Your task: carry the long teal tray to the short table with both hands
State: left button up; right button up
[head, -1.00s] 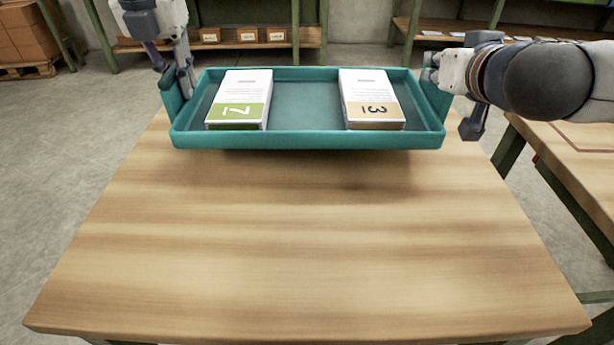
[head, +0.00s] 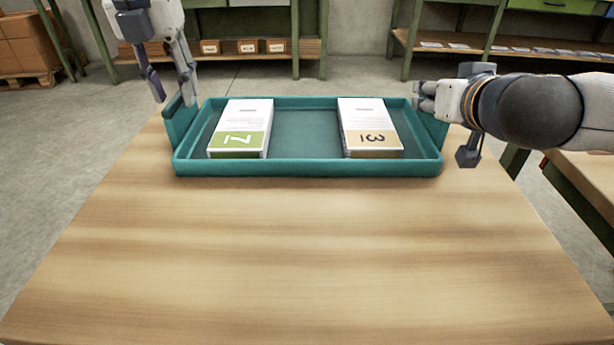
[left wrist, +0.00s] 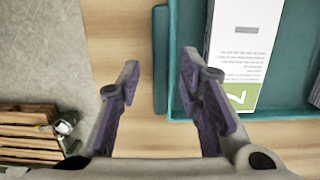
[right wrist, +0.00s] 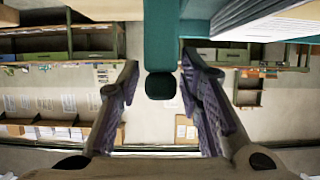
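The long teal tray (head: 305,168) sits level on the far part of the short wooden table (head: 300,260), with an upright handle at each end. It carries a white stack with a green "7" band (head: 242,125) and a white stack with a tan "3" band (head: 368,122). My left gripper (head: 172,97) is open at the left handle (head: 176,118); the left wrist view (left wrist: 160,75) shows its fingers spread and empty. My right gripper (right wrist: 160,70) is open, with the right handle (right wrist: 161,85) showing between its spread fingers but not clamped.
Another wooden table (head: 592,175) stands close on the right. Shelves (head: 270,50) line the back, and cardboard boxes (head: 25,35) are stacked at far left. The near part of the short table is clear.

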pick_arm(q)
jog(key=r, duration=0.5)
jog(key=s+r, duration=0.1)
jog(key=r, duration=0.1)
jog(key=shift+s+r, duration=0.1)
jog(key=shift+r, duration=0.25)
pick_arm(e)
jog(key=v, duration=1.2)
